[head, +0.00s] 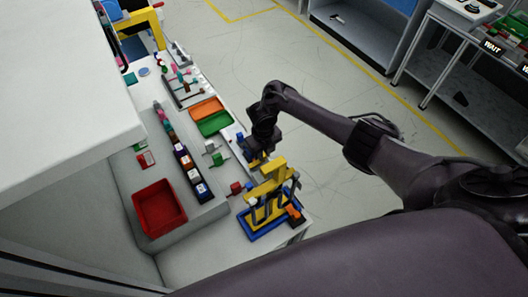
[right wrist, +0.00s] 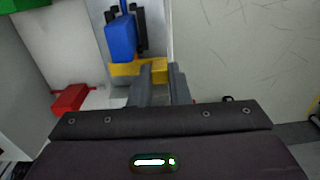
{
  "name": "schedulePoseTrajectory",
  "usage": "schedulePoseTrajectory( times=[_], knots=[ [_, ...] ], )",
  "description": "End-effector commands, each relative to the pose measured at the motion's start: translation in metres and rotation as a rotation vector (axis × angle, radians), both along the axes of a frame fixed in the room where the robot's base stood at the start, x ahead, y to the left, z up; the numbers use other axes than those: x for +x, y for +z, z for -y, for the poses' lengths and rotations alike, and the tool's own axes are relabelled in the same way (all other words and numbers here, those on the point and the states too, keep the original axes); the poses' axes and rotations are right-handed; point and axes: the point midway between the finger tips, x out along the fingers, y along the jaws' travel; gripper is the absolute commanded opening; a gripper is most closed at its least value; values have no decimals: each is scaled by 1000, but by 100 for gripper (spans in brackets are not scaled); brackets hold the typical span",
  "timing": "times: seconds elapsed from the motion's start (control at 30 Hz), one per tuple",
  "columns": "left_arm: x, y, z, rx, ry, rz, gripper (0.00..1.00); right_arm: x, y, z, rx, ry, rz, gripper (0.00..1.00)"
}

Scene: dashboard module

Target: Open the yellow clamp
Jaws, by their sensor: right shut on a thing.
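My right gripper (head: 259,158) reaches down at the table's right edge, beside a yellow and blue fixture. In the right wrist view my right gripper (right wrist: 164,82) has its two dark fingers close together on the end of a yellow bar, which I take to be part of the yellow clamp (right wrist: 125,70). A blue block (right wrist: 120,38) and dark rods stand just beyond the bar. In the head view the wrist and fingers hide most of the clamp. My left gripper is not in view.
A yellow frame (head: 270,184) stands on a blue tray close to my right gripper. A red block (head: 236,187) and a green block (head: 216,157) are nearby. Orange and green trays (head: 207,107) lie farther back, a red bin (head: 159,208) to the left. Open floor lies right.

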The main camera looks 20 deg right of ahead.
Motion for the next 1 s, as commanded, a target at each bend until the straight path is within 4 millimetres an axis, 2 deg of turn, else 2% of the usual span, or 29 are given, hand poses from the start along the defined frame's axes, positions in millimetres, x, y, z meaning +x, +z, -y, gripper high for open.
schedulePoseTrajectory(
  times=[0.7,1.0],
  knots=[
    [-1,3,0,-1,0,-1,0,-2,23,-26,-457,3,65,0],
    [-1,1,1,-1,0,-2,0,-4,27,-32,-570,0,81,0]
  ],
)
